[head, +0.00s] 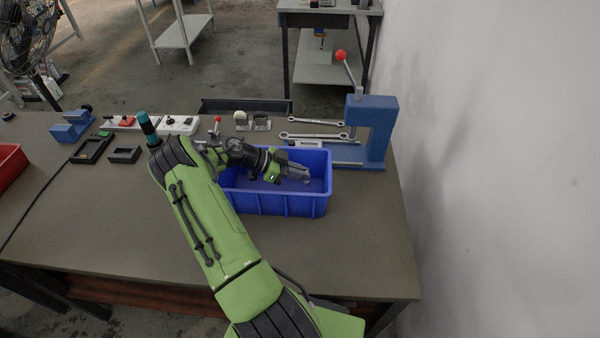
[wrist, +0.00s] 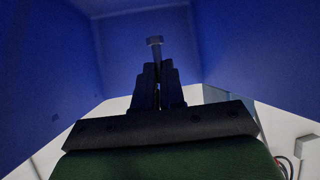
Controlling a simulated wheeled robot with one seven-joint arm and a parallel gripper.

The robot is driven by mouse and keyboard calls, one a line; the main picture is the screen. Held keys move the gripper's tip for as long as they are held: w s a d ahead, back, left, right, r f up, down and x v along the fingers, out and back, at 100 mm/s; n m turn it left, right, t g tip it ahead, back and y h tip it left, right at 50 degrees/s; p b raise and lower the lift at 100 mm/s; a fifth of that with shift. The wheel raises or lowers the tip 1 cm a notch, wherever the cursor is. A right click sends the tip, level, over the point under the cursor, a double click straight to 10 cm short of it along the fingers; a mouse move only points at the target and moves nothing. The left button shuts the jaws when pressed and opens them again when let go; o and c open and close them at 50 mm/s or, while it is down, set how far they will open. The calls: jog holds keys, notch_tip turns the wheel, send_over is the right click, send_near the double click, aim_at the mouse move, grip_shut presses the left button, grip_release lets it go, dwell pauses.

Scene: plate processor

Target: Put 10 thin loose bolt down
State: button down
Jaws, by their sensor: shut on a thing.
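My gripper (head: 299,175) is down inside the blue bin (head: 290,202), with its fingers pointing to the right in the head view. In the wrist view my gripper (wrist: 160,84) is shut on a small grey bolt (wrist: 155,41). The bolt's head sticks out past the fingertips and its shank is between them. Blue bin walls (wrist: 225,50) surround the fingers in the wrist view. The bolt is too small to make out clearly in the head view. I cannot tell whether the bolt touches the bin.
A blue press (head: 372,130) with a red-knobbed lever stands behind the bin at right. Wrenches (head: 314,136) lie behind the bin. A red bin (head: 8,166) is at the far left. The table (head: 350,255) is clear in front of and right of the bin.

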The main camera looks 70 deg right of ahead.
jog(key=shift+f, duration=0.15)
jog(key=c, duration=1.2)
grip_release()
